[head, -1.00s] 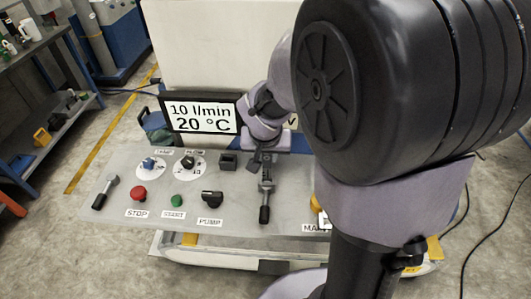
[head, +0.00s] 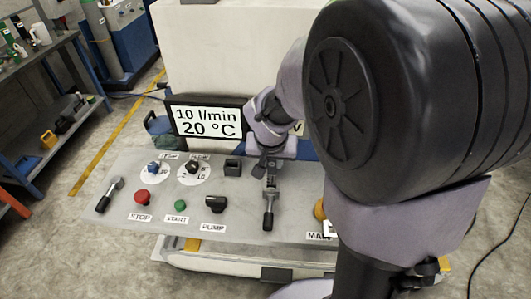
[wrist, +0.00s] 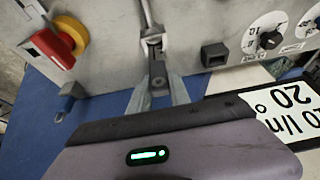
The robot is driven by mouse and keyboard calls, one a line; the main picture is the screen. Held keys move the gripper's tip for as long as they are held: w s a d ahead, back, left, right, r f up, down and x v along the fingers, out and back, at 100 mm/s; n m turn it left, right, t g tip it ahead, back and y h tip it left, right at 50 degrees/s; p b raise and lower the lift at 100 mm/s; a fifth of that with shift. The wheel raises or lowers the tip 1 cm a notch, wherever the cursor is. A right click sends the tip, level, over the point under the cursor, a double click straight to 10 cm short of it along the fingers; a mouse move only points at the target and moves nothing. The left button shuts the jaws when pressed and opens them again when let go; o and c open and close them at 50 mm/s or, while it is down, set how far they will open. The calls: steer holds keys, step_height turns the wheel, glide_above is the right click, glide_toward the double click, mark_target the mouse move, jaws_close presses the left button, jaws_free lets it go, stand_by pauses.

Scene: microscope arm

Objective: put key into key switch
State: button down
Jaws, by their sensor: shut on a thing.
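My gripper (head: 270,162) is at the far edge of the grey control panel, just beyond a metal lever fitting with a black handle. In the wrist view, the two fingers of my gripper (wrist: 160,92) are shut on a small dark piece with a hole, which looks like the key (wrist: 158,74). Its far end points at the metal fitting; I cannot tell whether it touches it. No part is clearly marked as the key switch. A black square socket (head: 233,167) sits to the left of my gripper, and it also shows in the wrist view (wrist: 214,55).
The panel (head: 235,223) carries a red stop button (head: 142,196), a green start button (head: 180,205), a black pump knob (head: 215,204), two dials and a left lever (head: 108,194). A display (head: 206,121) stands behind. A red and yellow main switch (wrist: 58,42) is near.

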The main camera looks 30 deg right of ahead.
mark_target(272, 170)
steer(key=shift+f+b, duration=2.3)
steer(key=shift+b, duration=0.1)
steer(key=c, duration=1.1)
jaws_free()
steer(key=shift+r, duration=0.15)
steer(key=p+v, duration=0.6)
steer(key=v, duration=1.1)
steer(key=shift+r+p, duration=0.15)
steer(key=shift+p, duration=0.25)
